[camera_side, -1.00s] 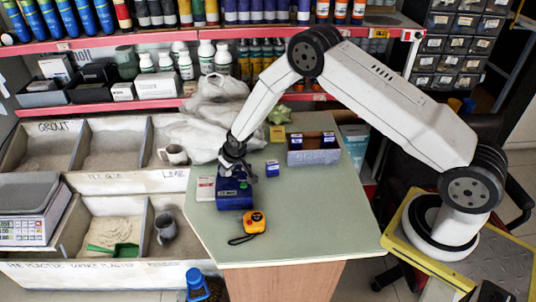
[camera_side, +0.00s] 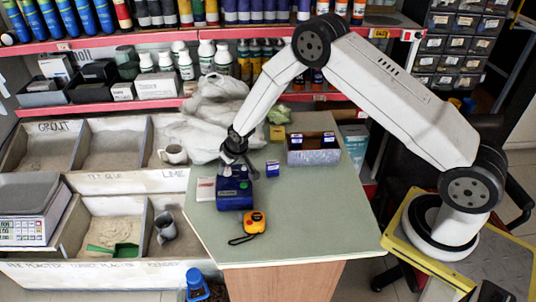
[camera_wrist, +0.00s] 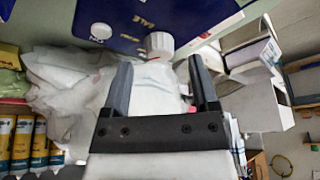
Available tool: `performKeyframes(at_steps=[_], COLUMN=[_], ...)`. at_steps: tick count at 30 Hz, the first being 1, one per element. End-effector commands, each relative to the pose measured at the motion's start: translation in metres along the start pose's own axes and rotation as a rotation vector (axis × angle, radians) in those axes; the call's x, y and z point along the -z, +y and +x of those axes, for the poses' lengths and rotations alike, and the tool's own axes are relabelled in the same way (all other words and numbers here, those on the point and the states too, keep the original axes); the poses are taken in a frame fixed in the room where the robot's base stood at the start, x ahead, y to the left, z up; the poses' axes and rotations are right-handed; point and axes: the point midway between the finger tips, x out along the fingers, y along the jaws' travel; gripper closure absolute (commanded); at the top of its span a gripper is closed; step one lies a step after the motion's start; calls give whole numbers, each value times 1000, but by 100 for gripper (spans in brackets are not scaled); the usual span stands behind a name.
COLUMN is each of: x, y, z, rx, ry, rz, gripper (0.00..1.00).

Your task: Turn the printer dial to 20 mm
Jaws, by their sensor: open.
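The blue printer (camera_side: 234,194) stands on the green counter top (camera_side: 300,215) at its left side. In the wrist view, the printer's blue face (camera_wrist: 75,18) fills the top, with white lettering, a round white button (camera_wrist: 101,31) and a pale grey dial (camera_wrist: 160,44). My gripper (camera_wrist: 160,60) is open, with its two dark fingers apart and the dial just beyond and between their tips. No contact with the dial shows. In the side view my gripper (camera_side: 238,172) is just above the printer. The dial's setting is not readable.
An orange tape measure (camera_side: 254,222) lies in front of the printer. A small blue box (camera_side: 272,168) and a grey bin (camera_side: 314,157) are to the right. A pale card (camera_side: 205,189) lies at the left. The counter's front right is clear.

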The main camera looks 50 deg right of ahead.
Motion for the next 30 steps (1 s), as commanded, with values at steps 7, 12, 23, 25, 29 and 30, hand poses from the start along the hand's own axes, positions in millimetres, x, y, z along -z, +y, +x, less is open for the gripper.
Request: performKeyframes(at_steps=[7,12,23,25,29,30], x=[1,1,0,0,0,0], y=[0,0,0,0,0,0], z=[-28,-45,-57,-57,-56,-56], rx=[0,0,0,0,0,0], ry=[2,2,0,0,0,0], rz=[0,-1,-1,-1,-1,0], gripper=[24,24,24,24,23,23])
